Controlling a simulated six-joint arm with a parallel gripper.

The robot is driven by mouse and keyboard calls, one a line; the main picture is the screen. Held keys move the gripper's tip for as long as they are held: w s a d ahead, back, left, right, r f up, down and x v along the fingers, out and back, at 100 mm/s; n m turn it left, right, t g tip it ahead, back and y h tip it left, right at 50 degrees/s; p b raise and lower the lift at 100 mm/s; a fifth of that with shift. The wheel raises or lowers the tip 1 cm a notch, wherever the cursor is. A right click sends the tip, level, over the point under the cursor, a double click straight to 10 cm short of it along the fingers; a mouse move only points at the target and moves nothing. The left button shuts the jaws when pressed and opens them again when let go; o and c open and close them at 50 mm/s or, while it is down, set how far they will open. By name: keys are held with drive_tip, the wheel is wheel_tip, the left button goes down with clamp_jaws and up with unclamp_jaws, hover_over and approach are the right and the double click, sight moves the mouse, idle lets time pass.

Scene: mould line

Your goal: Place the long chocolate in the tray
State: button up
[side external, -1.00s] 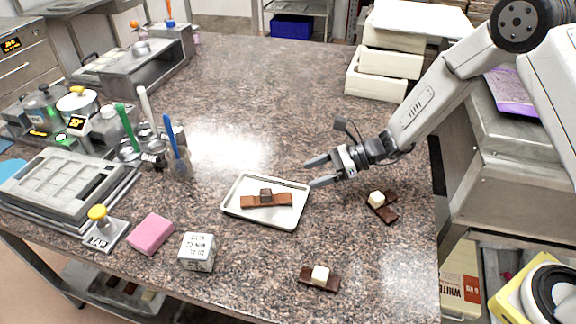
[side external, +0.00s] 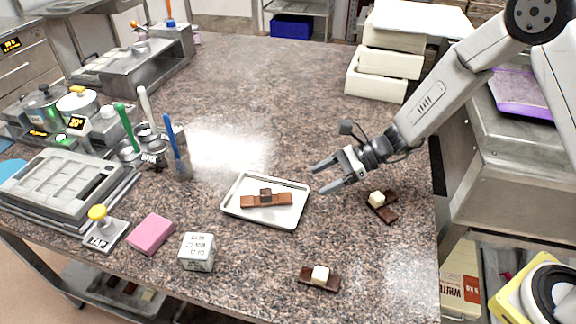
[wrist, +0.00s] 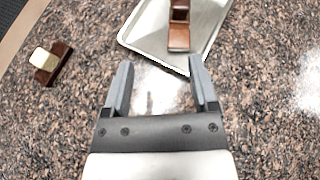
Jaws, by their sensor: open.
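A long milk-brown chocolate (side external: 281,200) with a dark square piece on its middle lies in the silver tray (side external: 236,211). In the wrist view the chocolate (wrist: 179,38) lies inside the tray (wrist: 147,41), near its edge. My gripper (side external: 319,178) is open and empty, just right of the tray and above the counter. In the wrist view the fingers of my gripper (wrist: 160,75) are apart, with only counter and the tray's edge between and beyond them. Two dark chocolates with cream cubes lie on the counter: one at the right (side external: 388,211), one at the front (side external: 331,283).
A pink block (side external: 151,234) and a printed white cube (side external: 197,252) stand front left of the tray. A grey mould (side external: 62,181), a yellow-knobbed tap stand (side external: 99,228) and upright tools (side external: 170,137) are at the left. White boxes (side external: 383,75) stand at the back right. The counter behind the tray is clear.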

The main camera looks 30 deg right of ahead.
drive_tip(key=s+d+n+g+h, duration=0.1)
drive_tip(key=s+n, duration=0.2)
drive_tip(key=s+d+n+g+h, duration=0.1)
drive_tip(key=s+d+n+h, duration=0.1)
drive_tip(key=s, duration=0.1)
drive_tip(key=s+d+n+g+h, duration=0.1)
drive_tip(key=s+n+h, duration=0.1)
drive_tip(key=s+n, duration=0.1)
drive_tip(key=shift+s+d+r+n+g, duration=0.3)
drive_tip(key=shift+s+r, duration=0.1)
drive_tip(key=shift+s, duration=0.05)
drive_tip(key=s+d+r+n+t+h, duration=0.1)
drive_tip(key=s+d+n+h, duration=0.2)
drive_tip(key=n, duration=0.3)
drive_tip(key=s+d+r+n+t+h, duration=0.1)
drive_tip(key=s+d+r+n+h, duration=0.1)
drive_tip(key=d+n, duration=0.4)
drive_tip(key=shift+s+d+r+h, duration=0.3)
drive_tip(key=shift+s+h, duration=0.25)
drive_tip(key=shift+h, duration=0.35)
